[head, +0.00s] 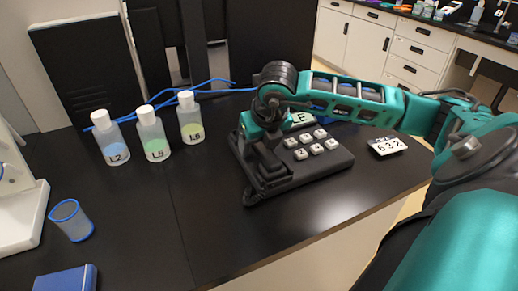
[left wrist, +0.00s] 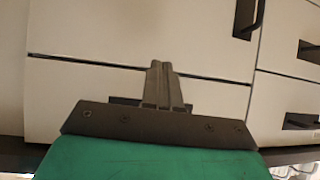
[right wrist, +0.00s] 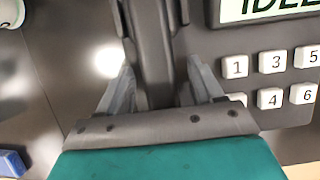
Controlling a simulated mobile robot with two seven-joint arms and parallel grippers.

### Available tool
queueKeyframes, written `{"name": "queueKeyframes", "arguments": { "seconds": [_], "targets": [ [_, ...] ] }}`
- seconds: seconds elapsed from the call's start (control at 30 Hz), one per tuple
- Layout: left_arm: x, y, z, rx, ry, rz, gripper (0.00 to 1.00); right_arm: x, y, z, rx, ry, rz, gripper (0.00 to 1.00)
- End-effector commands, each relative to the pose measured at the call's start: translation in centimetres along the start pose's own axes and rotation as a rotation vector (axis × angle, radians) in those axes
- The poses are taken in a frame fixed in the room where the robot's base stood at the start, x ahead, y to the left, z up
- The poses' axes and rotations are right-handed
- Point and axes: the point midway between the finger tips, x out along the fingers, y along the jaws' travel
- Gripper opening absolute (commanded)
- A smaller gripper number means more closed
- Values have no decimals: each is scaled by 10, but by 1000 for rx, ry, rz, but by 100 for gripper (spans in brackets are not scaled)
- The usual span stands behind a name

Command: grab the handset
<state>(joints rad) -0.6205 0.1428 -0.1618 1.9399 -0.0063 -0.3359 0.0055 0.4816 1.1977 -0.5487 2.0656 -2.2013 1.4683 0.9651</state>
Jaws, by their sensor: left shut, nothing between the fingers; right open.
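The black desk phone (head: 325,160) sits on the dark bench, with white number keys and a lit display. Its dark handset (head: 268,187) lies along the phone's left side, partly covered by my right gripper (head: 262,152). In the right wrist view the handset (right wrist: 153,45) runs between the two fingers of my right gripper (right wrist: 160,85), one on each side. These fingers are open, with gaps showing beside the handset. My left gripper (left wrist: 165,85) is shut and empty in the left wrist view, in front of pale cabinet fronts. It does not show in the head view.
Three labelled bottles (head: 154,135) stand left of the phone, with a blue cable (head: 215,84) behind them. A number card (head: 387,146) lies to the phone's right. A blue-rimmed cup (head: 72,221) and a blue box (head: 66,279) are at the left. The bench front is clear.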

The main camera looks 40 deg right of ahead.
Motion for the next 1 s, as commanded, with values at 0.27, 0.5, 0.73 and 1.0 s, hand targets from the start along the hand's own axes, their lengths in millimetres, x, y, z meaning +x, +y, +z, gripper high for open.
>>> {"name": "queueKeyframes", "arguments": {
  "seconds": [0.27,0.5,0.73,1.0],
  "targets": [
    [0,1,5,-1,-6,1,0,1,0,0,0,0,0,59],
    [0,1,6,-1,-7,1,0,1,0,0,0,0,0,36],
    [0,1,6,-1,-7,2,0,1,0,-1,0,0,0,14],
    [0,2,5,-1,-6,2,0,1,0,0,0,0,0,5]
  ]
}}
